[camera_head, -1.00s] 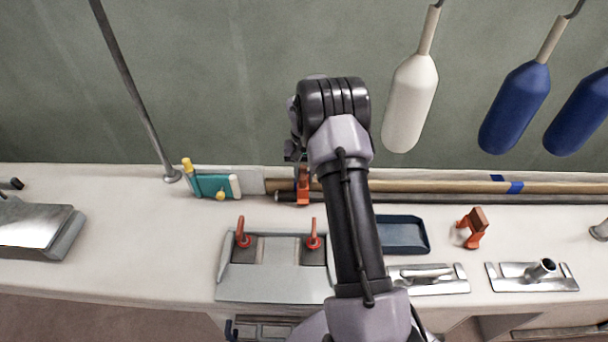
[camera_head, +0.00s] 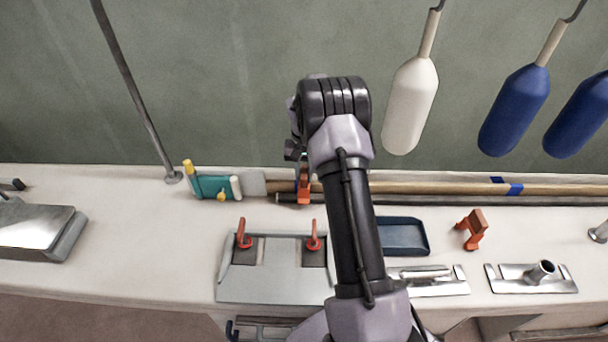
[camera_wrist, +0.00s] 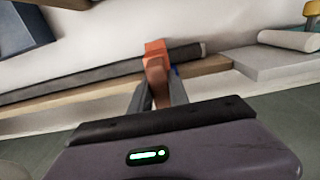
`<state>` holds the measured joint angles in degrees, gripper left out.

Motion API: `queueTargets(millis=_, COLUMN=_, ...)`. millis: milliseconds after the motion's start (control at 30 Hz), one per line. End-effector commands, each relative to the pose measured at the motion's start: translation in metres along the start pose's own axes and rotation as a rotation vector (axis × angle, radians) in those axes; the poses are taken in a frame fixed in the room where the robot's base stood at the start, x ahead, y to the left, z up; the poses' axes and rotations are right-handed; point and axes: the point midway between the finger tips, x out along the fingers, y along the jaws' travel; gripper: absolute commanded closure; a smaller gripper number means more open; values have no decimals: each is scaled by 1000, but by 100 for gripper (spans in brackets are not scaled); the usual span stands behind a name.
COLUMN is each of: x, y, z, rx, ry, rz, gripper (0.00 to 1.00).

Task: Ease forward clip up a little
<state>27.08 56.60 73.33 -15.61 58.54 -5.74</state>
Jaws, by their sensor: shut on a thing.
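An orange clip (camera_head: 303,187) sits at the long wooden pole (camera_head: 420,187) near the back of the white counter. In the wrist view the orange clip (camera_wrist: 155,55) stands between the two fingers of my gripper (camera_wrist: 160,90), which is shut on its near end. The clip's far end overlaps the dark rod (camera_wrist: 100,75) beside the pole; I cannot tell whether it still grips it. In the head view my arm hides most of the gripper. A second orange clip (camera_head: 473,230) stands apart on the counter at the right.
A teal tool (camera_head: 212,186) lies left of the held clip. A grey panel with two red latches (camera_head: 275,282) and a dark blue tray (camera_head: 402,235) are in front. Fenders, including a white one (camera_head: 410,105), hang at the back right. Metal fittings (camera_head: 532,277) lie front right.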

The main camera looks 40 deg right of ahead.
Motion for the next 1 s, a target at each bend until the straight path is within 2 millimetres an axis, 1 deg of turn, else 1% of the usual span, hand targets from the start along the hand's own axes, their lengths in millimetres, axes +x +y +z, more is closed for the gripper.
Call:
queueTargets(millis=200, x=-4, y=0, z=-1, rx=-1, ry=4, rz=0, gripper=100)
queueTargets(millis=233, x=-4, y=0, z=-1, rx=-1, ry=4, rz=0, gripper=75)
queueTargets(millis=333, x=-4, y=0, z=-1, rx=-1, ry=3, rz=0, gripper=55)
queueTargets(millis=367, x=-4, y=0, z=-1, rx=0, ry=3, rz=0, gripper=53)
queueTargets(millis=600, x=-3, y=0, z=0, rx=0, ry=2, rz=0, gripper=53)
queueTargets(millis=667, x=-6, y=0, z=-1, rx=0, ry=2, rz=0, gripper=53)
queueTargets(millis=767, x=-23, y=0, z=-1, rx=-1, ry=3, rz=0, gripper=53)
queueTargets(millis=867, x=-56, y=0, z=-1, rx=1, ry=4, rz=0, gripper=53)
queueTargets(millis=900, x=-71, y=0, z=-1, rx=1, ry=6, rz=-1, gripper=53)
queueTargets(millis=1000, x=-106, y=0, z=-1, rx=0, ry=5, rz=0, gripper=53)
